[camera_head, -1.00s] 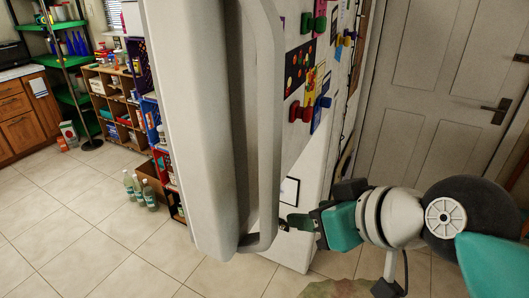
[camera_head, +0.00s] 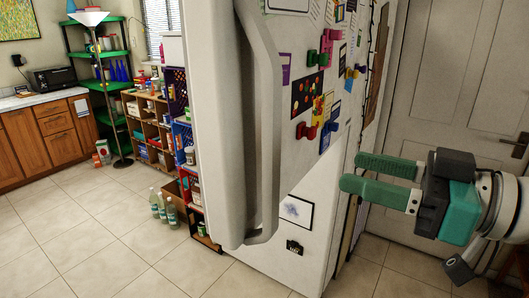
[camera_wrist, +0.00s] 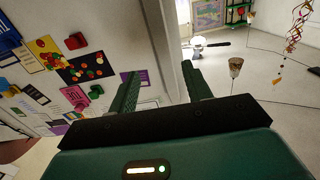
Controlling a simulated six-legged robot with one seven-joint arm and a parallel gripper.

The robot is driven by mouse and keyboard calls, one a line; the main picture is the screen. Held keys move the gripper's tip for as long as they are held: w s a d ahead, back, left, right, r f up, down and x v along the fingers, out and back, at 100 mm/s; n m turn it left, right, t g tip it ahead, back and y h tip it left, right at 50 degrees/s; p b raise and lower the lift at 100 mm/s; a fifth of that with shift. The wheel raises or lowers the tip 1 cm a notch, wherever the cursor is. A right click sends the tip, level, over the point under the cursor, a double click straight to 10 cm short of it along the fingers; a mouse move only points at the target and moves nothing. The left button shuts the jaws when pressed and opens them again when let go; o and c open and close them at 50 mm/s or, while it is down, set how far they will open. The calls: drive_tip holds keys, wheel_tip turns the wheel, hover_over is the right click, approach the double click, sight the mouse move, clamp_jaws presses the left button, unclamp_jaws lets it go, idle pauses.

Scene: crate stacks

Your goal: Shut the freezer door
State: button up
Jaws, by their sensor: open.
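The white freezer door (camera_head: 212,120) stands tall in the middle of the head view, its thick edge toward me. A long grey vertical handle (camera_head: 266,120) runs along its face. Colored magnets and papers cover the face to the right of the handle. My gripper (camera_head: 352,173) is to the right of the handle, clear of it, with its two green fingers apart and nothing between them. In the wrist view, the fingers (camera_wrist: 162,85) are open in front of the magnet-covered white surface and its vertical edge. I cannot tell how far the door stands open.
A cubby shelf (camera_head: 150,130) with goods and several bottles (camera_head: 163,207) on the floor stand left of the door. A paneled room door (camera_head: 445,85) is behind my gripper. The tiled floor (camera_head: 95,235) at front left is clear.

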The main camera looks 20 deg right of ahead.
sight(277, 147)
drive_tip(key=x, duration=1.3)
drive_tip(key=shift+w+a+r, duration=0.15)
drive_tip(key=shift+a+r, duration=0.2)
drive_tip(key=shift+a, duration=0.05)
clamp_jaws()
